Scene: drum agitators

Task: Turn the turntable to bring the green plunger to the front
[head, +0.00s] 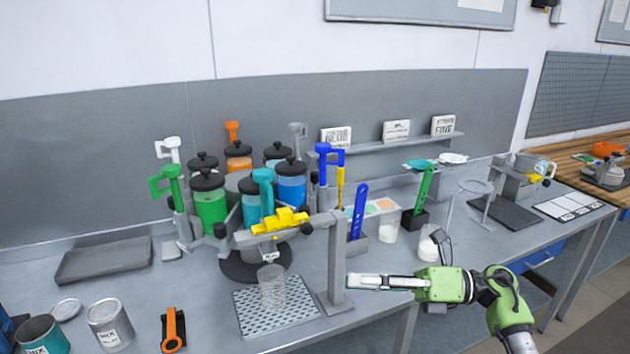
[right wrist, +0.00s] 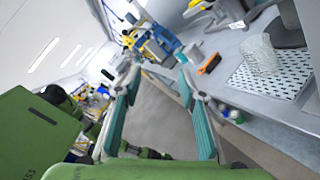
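The turntable (head: 240,268) is a dark round base carrying several lidded jars, each with a coloured plunger handle. The green plunger (head: 168,183) stands at the left side, beside the green jar (head: 211,207). A teal plunger (head: 263,180) is at the front, behind a yellow piece on the grey stand arm; a blue plunger (head: 329,155) is at the right. White, orange and grey ones are further back. My right gripper (head: 352,282) is right of the stand post, apart from the turntable. Its fingers are spread and empty in the right wrist view (right wrist: 160,72). My left gripper is not in view.
A grey post (head: 337,265) stands in front of the turntable's right side. A clear beaker (head: 271,288) sits on a perforated mat (head: 300,311), also seen in the right wrist view (right wrist: 262,55). Cans (head: 108,325) and an orange-handled tool (head: 174,330) lie front left.

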